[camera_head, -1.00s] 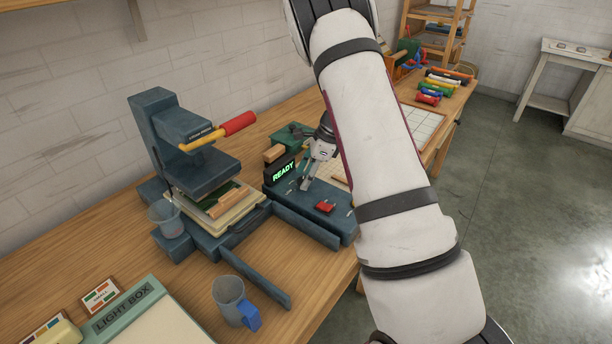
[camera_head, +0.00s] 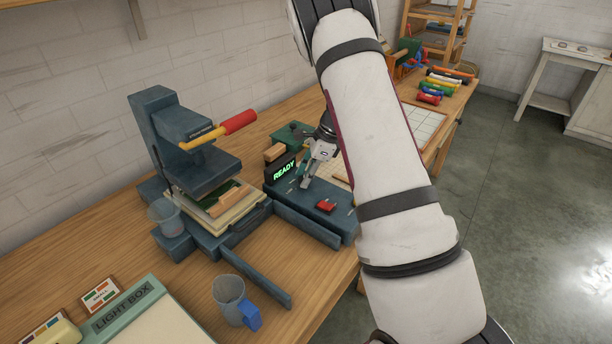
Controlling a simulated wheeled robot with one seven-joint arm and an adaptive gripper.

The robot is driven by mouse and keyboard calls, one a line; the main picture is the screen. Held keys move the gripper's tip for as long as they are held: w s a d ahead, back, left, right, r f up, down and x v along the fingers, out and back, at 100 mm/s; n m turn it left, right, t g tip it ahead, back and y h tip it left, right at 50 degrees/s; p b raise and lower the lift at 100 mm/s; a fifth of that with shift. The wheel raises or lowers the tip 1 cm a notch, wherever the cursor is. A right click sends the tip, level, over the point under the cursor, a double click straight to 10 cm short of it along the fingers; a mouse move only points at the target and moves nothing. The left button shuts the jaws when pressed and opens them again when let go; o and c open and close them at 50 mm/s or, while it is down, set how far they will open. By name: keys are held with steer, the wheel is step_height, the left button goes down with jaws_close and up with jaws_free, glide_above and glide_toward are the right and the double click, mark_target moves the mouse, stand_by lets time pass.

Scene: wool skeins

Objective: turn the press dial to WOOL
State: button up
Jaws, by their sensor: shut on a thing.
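The press (camera_head: 157,130) stands on the wooden bench, a dark blue machine with a red-tipped yellow handle (camera_head: 225,127). Its control box (camera_head: 312,205) is to the right, with a display (camera_head: 284,172) reading READY in green and a red button (camera_head: 326,205). My gripper (camera_head: 305,186) points down onto the top of the control box, just right of the display. It is shut on a small part there, at the place of the dial. The fingers hide that part, so I cannot read the dial's setting or its markings.
A clear cup with a blue handle (camera_head: 231,301) stands in front of the press, and another clear cup (camera_head: 165,217) is at its left. A light box (camera_head: 125,303) is at the lower left. Coloured skeins (camera_head: 440,86) lie at the far bench end.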

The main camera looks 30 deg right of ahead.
steer(key=n+b, duration=0.1)
steer(key=n+g+b, duration=0.1)
steer(key=n+b, duration=0.1)
steer(key=n+g+b, duration=0.1)
steer(key=n, duration=0.1)
steer(key=shift+w+d+f, duration=0.1)
steer(key=shift+w, duration=0.2)
steer(key=n+g+b, duration=0.1)
steer(key=n, duration=0.2)
steer(key=n+g+b, duration=0.1)
steer(key=n, duration=0.2)
steer(key=shift+w+b, duration=0.1)
steer(key=shift+b, duration=0.3)
steer(key=o, duration=1.1)
steer(key=v, duration=1.2)
steer(key=shift+w, duration=0.1)
